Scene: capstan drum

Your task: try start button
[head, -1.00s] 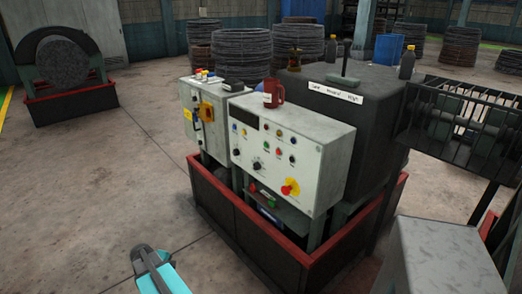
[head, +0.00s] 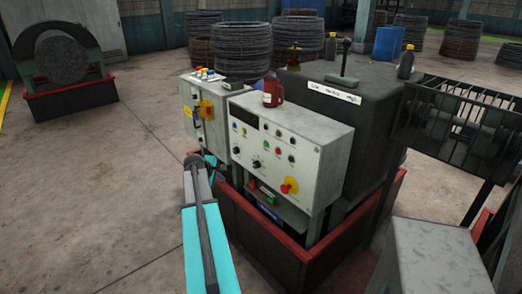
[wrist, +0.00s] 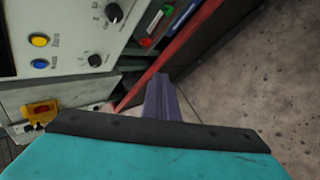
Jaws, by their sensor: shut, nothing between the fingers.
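The grey control panel (head: 285,155) stands in the middle of the head view, with small coloured buttons, black knobs and a dark display. A green button (head: 265,143) and a red button (head: 278,148) sit mid-panel. A red knob on a yellow plate (head: 290,186) is at the lower right. Labels are too small to read. In the wrist view the panel (wrist: 70,20) is upper left, with a yellow button (wrist: 39,41) and a blue button (wrist: 39,64). My gripper (wrist: 161,78) is shut and empty, apart from the panel, pointing past its edge.
A grey cabinet (head: 193,112) with a yellow-and-red switch stands left of the panel. A red mug (head: 272,92) sits on top of the panel. A red-rimmed tray (head: 285,240) surrounds the base.

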